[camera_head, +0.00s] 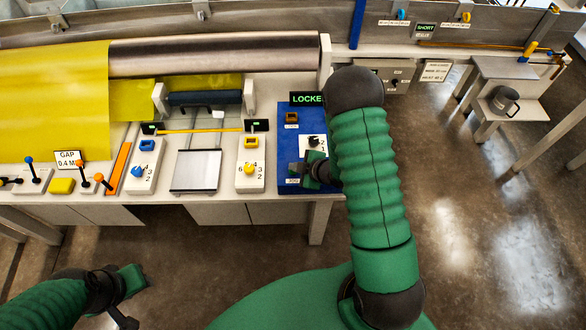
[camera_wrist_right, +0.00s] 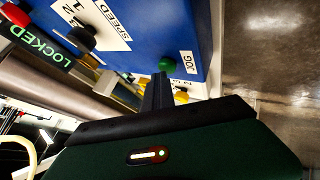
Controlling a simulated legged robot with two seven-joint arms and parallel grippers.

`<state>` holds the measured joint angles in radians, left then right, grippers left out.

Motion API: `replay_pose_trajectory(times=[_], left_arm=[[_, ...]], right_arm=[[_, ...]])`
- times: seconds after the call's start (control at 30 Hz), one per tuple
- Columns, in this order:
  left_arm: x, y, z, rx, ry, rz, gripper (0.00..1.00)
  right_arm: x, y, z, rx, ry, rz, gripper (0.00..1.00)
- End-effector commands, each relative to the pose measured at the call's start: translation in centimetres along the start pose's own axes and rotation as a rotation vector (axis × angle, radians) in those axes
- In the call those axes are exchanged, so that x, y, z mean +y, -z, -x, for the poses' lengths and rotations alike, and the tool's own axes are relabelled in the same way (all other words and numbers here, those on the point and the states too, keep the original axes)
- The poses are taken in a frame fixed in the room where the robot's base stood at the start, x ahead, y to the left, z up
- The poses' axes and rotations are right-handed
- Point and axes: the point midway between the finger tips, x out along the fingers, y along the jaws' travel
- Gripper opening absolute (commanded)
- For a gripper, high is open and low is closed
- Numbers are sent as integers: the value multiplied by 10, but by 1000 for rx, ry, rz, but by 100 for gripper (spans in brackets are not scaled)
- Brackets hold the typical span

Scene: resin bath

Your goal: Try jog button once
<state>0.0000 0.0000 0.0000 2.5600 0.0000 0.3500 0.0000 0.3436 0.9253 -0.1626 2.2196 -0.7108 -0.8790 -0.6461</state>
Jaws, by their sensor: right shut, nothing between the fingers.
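The jog button is a small green knob (camera_wrist_right: 166,64) on the blue panel, beside a white JOG label (camera_wrist_right: 188,62) in the right wrist view. The blue panel (camera_head: 286,135) stands at the right end of the bench in the head view. My right gripper (camera_head: 297,168) is shut and empty over the panel's lower part, hiding the button there. In the wrist view its fingertips (camera_wrist_right: 157,78) are right at the button; I cannot tell if they touch. My left gripper (camera_head: 130,282) is low at the left, away from the bench, its fingers unclear.
The black speed knob (camera_head: 313,141) and a LOCKED sign (camera_head: 306,99) are on or above the panel. A white control box with a yellow knob (camera_head: 249,170) stands left of it. A steel roller (camera_head: 215,53) runs behind. Open floor (camera_head: 470,220) lies to the right.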

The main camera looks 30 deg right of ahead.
Motion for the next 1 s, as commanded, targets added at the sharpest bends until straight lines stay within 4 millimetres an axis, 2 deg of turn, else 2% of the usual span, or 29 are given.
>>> replay_pose_trajectory(times=[0.33,0.7,1.0], left_arm=[[0,4,15,0,0,0,36],[0,4,16,0,0,0,36],[0,10,40,0,0,0,36]], right_arm=[[9,9,13,-1,2,0,0],[10,10,14,-1,1,0,0],[25,24,35,0,0,0,0]])
